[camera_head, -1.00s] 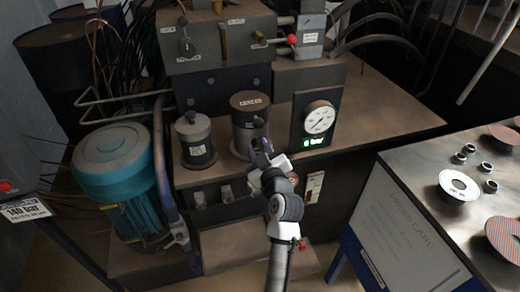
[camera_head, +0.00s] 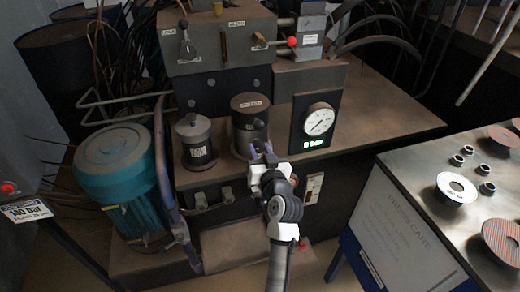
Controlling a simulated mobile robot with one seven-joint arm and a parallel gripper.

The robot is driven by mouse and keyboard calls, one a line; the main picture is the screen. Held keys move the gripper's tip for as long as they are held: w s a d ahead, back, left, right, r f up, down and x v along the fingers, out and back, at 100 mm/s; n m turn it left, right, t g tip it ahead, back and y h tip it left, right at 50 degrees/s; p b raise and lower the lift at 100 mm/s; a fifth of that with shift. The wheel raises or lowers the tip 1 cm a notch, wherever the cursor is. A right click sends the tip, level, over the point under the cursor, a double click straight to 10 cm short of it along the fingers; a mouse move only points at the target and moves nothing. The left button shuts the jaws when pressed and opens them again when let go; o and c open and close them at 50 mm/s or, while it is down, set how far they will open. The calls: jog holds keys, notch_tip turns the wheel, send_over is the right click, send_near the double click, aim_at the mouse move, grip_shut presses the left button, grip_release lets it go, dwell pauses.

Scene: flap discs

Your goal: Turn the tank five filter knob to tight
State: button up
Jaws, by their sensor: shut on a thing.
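A dark grey filter canister (camera_head: 250,122) with a brown, labelled cap stands on the machine's bench, left of the gauge. Its label is too small to read. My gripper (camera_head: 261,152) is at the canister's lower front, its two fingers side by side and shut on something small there. I take this to be the filter knob; the fingers hide it, so its setting does not show. A second, shorter canister (camera_head: 195,142) with a pale label stands to the left, apart from my gripper.
A gauge (camera_head: 318,121) with a green readout stands just right of the canister. A valve block (camera_head: 217,42) with levers rises behind. A teal motor (camera_head: 118,170) is at left. A metal table (camera_head: 420,175) with discs and nuts is at right.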

jog(key=shift+m+p, duration=0.75)
jog(key=shift+m, duration=1.45)
jog(key=o, duration=1)
jog(key=shift+c, duration=0.2)
jog(key=shift+s, duration=0.1)
